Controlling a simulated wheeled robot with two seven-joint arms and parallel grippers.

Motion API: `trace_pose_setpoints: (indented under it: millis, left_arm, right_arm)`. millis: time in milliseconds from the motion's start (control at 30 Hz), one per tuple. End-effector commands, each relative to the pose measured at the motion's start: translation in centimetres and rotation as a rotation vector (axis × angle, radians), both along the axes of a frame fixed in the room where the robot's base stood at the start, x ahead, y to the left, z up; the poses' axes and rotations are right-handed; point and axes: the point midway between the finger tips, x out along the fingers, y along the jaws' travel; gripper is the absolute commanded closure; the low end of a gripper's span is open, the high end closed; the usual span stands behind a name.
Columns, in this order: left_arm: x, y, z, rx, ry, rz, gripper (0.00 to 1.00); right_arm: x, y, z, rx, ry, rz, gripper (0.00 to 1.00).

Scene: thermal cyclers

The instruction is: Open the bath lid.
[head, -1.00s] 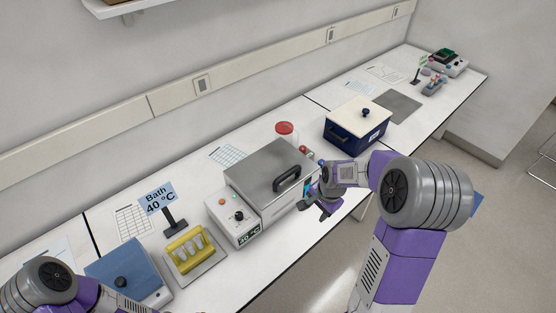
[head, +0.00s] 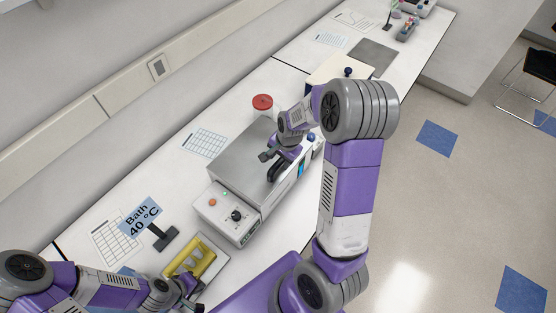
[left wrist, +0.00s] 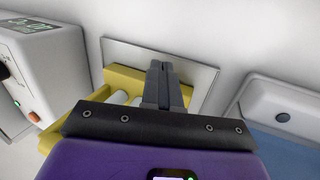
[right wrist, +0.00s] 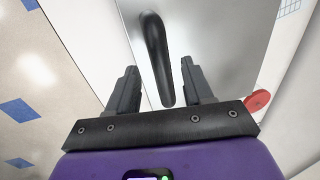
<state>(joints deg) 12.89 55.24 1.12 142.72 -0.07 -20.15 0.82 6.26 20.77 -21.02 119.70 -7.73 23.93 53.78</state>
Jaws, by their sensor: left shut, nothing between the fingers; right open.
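The bath (head: 225,215) is a white box with a control panel and a flat grey metal lid (head: 232,160), which is closed. The lid's black bar handle (right wrist: 156,60) shows in the right wrist view. My right gripper (right wrist: 160,80) is open, with the handle's near end between its fingers and not gripped. In the head view my right gripper (head: 270,160) is over the lid by the handle (head: 277,171). My left gripper (left wrist: 165,70) is shut and empty, above the yellow tube rack (left wrist: 125,82).
A "Bath 40 °C" sign (head: 140,217) stands left of the bath. A red-capped jar (head: 263,103) stands behind it. A box with a cream lid (head: 330,70) is farther along the bench. A gridded sheet (head: 205,142) lies behind the bath.

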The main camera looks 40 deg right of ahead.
Motion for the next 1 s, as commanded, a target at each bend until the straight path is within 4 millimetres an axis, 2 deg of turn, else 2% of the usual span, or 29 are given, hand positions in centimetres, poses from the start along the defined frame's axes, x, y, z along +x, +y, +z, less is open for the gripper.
trace_pose_setpoints:
  millis: [33, 200, 500, 567, 833, 1000]
  left_arm:
    - [0.0, 0.0, -0.2, 0.0, 0.0, 0.0, 1.0]
    - [0.0, 0.0, -0.3, 0.0, 0.0, 0.0, 1.0]
    - [0.0, 0.0, -0.3, 0.0, 0.0, 0.0, 1.0]
    - [0.0, 0.0, -0.3, 0.0, 0.0, 0.0, 1.0]
    - [0.0, 0.0, -0.3, 0.0, 0.0, 0.0, 1.0]
    - [0.0, 0.0, -0.3, 0.0, 0.0, 0.0, 1.0]
  right_arm:
    - [0.1, 0.0, -0.8, 0.0, 0.002, 0.0, 0.49]
    - [0.4, 0.1, -2.2, -0.001, 0.0, 0.001, 0.49]
    - [0.5, 0.1, -2.4, -0.001, -0.002, 0.001, 0.49]
    - [0.5, 0.1, -2.4, -0.001, -0.002, 0.001, 0.57]
    - [0.5, 0.1, -2.4, -0.001, -0.001, 0.0, 0.98]
    - [0.5, 0.1, -2.4, -0.001, -0.001, 0.0, 1.0]
